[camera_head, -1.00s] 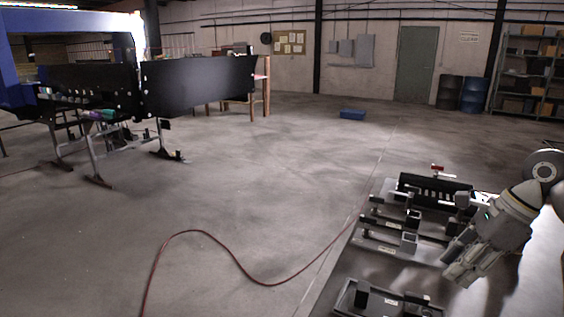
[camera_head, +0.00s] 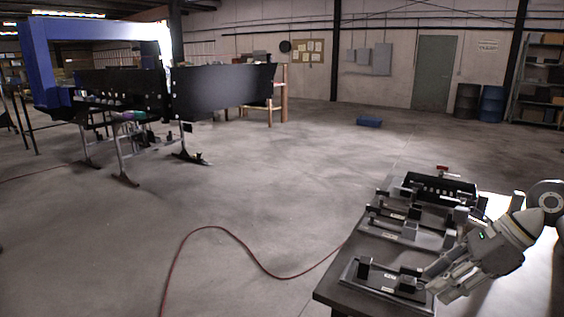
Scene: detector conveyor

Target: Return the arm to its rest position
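My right gripper (camera_head: 440,284) is at the lower right, over the near end of a dark workbench (camera_head: 338,293). Its fingers point down and to the left, close to the nearest fixture on the bench. I cannot tell whether the fingers are apart or closed, and no held object shows. My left arm and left gripper are not in view.
Several fixtures stand on the bench: a near one (camera_head: 383,277), a grey one behind it (camera_head: 408,232) and a black slotted block (camera_head: 438,188). A red cable (camera_head: 222,228) lies on the floor. A blue-framed conveyor machine (camera_head: 220,91) stands at the left. Open floor lies between.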

